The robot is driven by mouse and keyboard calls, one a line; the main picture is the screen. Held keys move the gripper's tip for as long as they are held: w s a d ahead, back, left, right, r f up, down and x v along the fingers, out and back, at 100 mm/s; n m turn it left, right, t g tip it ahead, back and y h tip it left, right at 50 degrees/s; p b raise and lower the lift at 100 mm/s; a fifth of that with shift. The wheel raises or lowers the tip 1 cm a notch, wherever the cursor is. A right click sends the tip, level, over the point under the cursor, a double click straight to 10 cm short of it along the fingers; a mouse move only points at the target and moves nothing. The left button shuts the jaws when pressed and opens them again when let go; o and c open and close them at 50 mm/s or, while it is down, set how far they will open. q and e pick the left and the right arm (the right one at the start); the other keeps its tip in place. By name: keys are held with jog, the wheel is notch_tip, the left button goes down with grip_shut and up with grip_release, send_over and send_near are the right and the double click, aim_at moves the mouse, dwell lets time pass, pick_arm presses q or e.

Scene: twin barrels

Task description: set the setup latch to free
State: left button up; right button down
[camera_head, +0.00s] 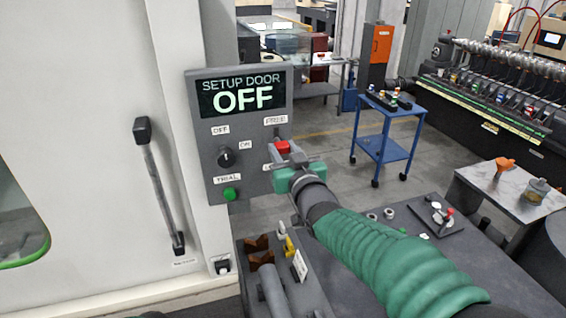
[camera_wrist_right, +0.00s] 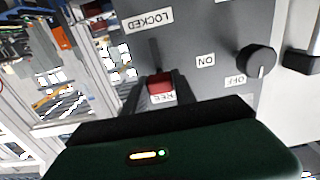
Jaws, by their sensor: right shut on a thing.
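The setup latch is a red block (camera_head: 282,147) on the grey control panel (camera_head: 205,180), below the label that reads FREE (camera_head: 275,120). In the right wrist view, which is upside down, the red block (camera_wrist_right: 160,83) sits right beside the FREE label. A dark slot (camera_wrist_right: 155,52) runs from it toward the LOCKED label (camera_wrist_right: 150,20). My right gripper (camera_head: 290,158) is at the panel, shut on the red latch; its fingertips are mostly hidden. My left gripper is not in view.
The panel display (camera_head: 242,95) reads SETUP DOOR OFF. A black OFF/ON knob (camera_head: 225,157) and a green TRIAL button (camera_head: 230,194) are left of the latch. A grey bench (camera_head: 470,262) lies below my right arm. A blue trolley (camera_head: 385,145) stands behind.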

jog(key=shift+r, duration=1.25)
jog(key=c, duration=1.3)
grip_release()
jog(key=o, duration=0.3)
jog(key=shift+s, duration=0.25)
jog(key=shift+f, duration=0.1)
